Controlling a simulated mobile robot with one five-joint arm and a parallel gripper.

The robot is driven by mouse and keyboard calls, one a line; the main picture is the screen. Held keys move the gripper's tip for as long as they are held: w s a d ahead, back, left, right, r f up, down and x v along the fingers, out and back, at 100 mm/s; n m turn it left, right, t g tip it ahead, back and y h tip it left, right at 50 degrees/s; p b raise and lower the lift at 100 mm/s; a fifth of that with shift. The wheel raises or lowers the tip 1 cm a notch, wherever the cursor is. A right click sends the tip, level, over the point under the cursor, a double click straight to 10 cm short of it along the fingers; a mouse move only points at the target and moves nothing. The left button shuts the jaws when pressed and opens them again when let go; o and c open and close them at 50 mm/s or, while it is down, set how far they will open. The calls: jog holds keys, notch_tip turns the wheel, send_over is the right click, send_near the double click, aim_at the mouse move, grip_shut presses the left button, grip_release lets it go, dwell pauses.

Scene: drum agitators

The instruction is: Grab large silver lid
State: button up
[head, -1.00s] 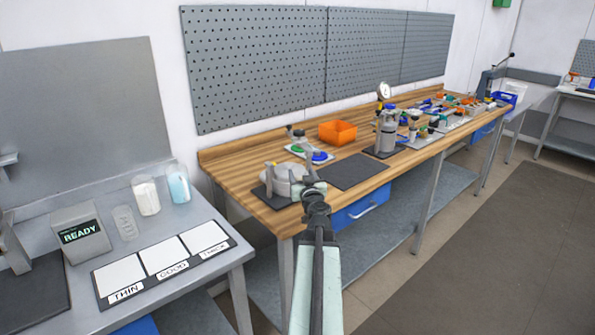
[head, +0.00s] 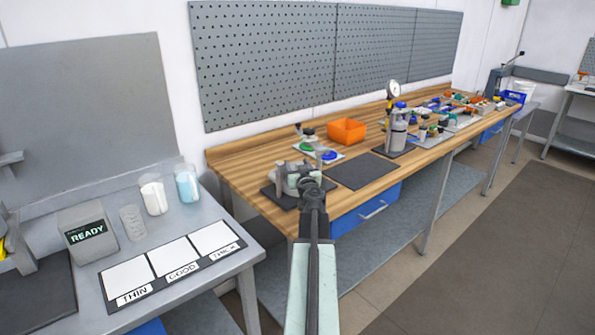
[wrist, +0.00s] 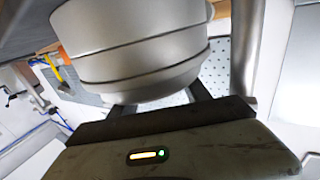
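The large silver lid (head: 291,178) is at the near left end of the wooden bench, on a dark mat (head: 272,191), partly hidden behind my gripper (head: 308,180). In the wrist view the lid (wrist: 135,42) is a wide, stepped, round metal body filling the upper middle, very close to my gripper (wrist: 160,100). Its dark fingers stand apart, one toward the left and one toward the right under the lid's lower edge. I cannot tell whether they touch it.
A grey post (wrist: 244,45) rises close to the right of the lid. An empty dark mat (head: 361,171), an orange bin (head: 347,131) and a metal canister with gauge (head: 397,130) are farther along the bench. A grey table (head: 215,272) is at left.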

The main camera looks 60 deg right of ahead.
jog(key=shift+s+d, duration=0.25)
jog(key=shift+s, duration=0.05)
grip_shut()
dwell(1.0)
